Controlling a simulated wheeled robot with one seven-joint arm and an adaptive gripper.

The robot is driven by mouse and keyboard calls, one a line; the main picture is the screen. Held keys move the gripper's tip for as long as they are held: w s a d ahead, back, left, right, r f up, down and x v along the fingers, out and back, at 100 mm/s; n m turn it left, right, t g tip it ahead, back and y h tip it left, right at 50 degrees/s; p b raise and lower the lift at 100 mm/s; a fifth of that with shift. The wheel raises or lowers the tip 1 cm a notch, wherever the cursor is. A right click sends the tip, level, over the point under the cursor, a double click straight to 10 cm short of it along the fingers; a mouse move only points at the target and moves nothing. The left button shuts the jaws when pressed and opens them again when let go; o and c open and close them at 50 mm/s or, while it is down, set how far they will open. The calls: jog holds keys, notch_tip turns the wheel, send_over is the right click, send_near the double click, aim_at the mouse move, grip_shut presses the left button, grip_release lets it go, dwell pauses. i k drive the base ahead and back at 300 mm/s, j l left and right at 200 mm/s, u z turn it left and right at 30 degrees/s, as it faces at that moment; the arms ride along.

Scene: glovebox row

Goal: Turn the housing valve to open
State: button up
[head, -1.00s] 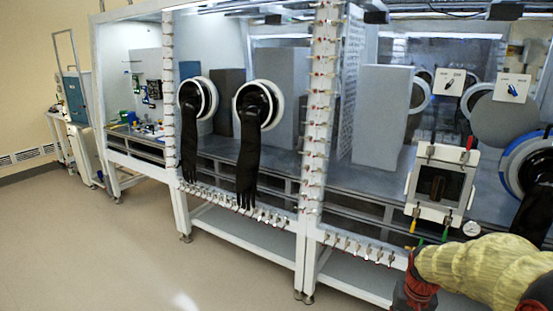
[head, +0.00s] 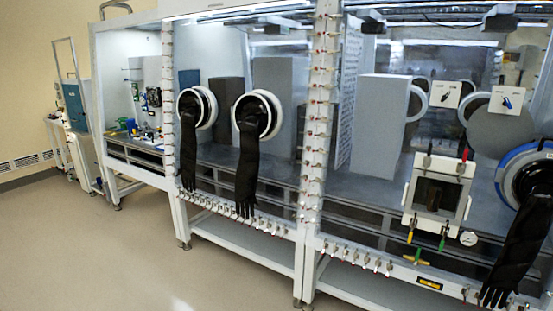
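A square white-framed housing (head: 408,196) with a dark window is on the glovebox front at the right. Coloured levers sit at its edges: a red one (head: 463,161) on top, a yellow one (head: 411,231) and a green one (head: 443,238) below. Two white plates carry a black knob (head: 446,97) and a blue knob (head: 507,101), both tilted. I cannot tell from labels which is the housing valve; the print is too small. My gripper is not in view.
A black glove (head: 521,250) hangs from a blue-ringed port at the right edge; two more gloves (head: 247,165) hang further left. Clamps line the lower frame. The floor (head: 110,260) at left is clear.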

aim_at(418, 252)
jog(key=i+l+z, duration=0.2)
jog(key=i+z, duration=0.15)
jog(key=i+l+z, duration=0.1)
jog(key=i+z, duration=0.6)
jog(key=i, duration=0.15)
